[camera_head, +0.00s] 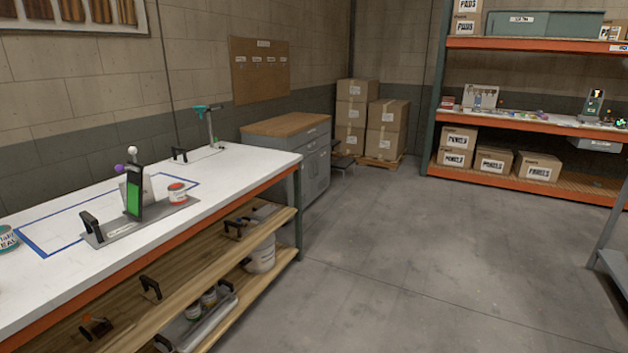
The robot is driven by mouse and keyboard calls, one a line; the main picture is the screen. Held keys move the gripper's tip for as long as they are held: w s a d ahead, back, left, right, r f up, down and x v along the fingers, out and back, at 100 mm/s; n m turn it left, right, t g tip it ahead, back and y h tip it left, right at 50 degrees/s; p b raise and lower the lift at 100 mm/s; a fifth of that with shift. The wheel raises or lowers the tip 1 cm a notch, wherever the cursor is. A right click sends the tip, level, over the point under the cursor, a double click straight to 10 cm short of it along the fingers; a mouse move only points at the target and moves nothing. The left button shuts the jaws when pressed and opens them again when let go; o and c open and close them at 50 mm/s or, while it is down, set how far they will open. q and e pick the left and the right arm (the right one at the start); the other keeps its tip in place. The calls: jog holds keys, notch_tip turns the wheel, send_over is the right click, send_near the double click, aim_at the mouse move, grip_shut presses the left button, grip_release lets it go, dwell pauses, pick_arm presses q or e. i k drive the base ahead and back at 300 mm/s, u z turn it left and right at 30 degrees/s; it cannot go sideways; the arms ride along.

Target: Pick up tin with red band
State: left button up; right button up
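A small white tin with a red band (177,194) stands upright at the right end of a grey tray (152,220) on the white workbench (215,175). The tray has a black handle at its left end and a dark upright device with a green face (134,202) beside the tin. A white ball and a purple ball show above the device. Neither of my grippers is in view.
A blue tape outline (40,252) marks the bench top around the tray. A teal tin (7,238) stands at the left edge. A tool stand (212,128) is at the bench's far end. Lower shelves hold a white bucket (262,258). The grey floor (400,270) at right is clear.

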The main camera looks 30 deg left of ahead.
aim_at(178, 192)
jog(key=z, duration=0.25)
jog(key=i, duration=2.1)
jog(key=u, duration=0.7)
jog(key=i, duration=1.05)
jog(key=u, duration=1.55)
jog(key=i, duration=0.6)
jog(key=u, duration=0.45)
